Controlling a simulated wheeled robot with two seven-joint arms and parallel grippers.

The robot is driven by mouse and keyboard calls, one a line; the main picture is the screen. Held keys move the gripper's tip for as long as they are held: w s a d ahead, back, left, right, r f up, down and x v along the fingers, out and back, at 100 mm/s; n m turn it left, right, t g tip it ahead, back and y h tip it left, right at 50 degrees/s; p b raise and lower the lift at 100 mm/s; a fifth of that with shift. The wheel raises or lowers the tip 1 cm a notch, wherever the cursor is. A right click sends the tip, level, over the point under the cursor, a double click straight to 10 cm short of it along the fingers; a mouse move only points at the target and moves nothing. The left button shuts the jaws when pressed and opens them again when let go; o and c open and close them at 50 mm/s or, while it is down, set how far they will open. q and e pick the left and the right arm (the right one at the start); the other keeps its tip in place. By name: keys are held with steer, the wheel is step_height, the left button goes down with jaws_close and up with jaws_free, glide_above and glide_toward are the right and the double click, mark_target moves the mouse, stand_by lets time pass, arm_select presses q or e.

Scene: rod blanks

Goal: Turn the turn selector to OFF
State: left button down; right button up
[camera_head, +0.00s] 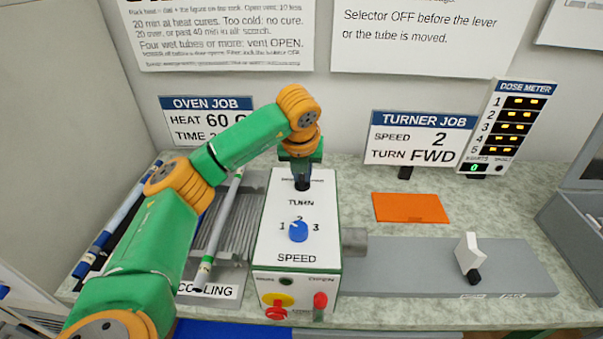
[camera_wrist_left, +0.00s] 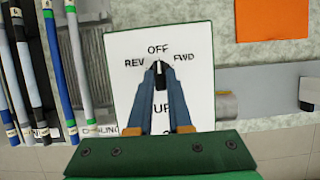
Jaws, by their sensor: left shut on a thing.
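The turner's white control box (camera_head: 270,245) stands on the bench in the middle of the head view. My left gripper (camera_head: 302,184) reaches down to the top of its face. In the left wrist view the dark turn selector (camera_wrist_left: 158,67) sits between my left fingertips, and the gripper is shut on it. Its pale pointer mark looks roughly straight up toward OFF, with REV to the left and FWD to the right. The fingers hide part of the knob and of the TURN label. The right gripper is not in view.
A blue speed knob (camera_head: 298,231) is lower on the box face. Yellow and red controls (camera_head: 277,302) are on its front. Rods lie on the cooling rack (camera_head: 221,260) at the left. A white lever (camera_head: 468,254) and an orange mat (camera_head: 410,207) are at the right.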

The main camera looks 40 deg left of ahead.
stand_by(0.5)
arm_select(q)
steer(key=c, duration=0.8)
jaws_free()
steer(key=shift+c, duration=0.2)
steer(key=b+v, duration=0.1)
steer(key=v, duration=0.6)
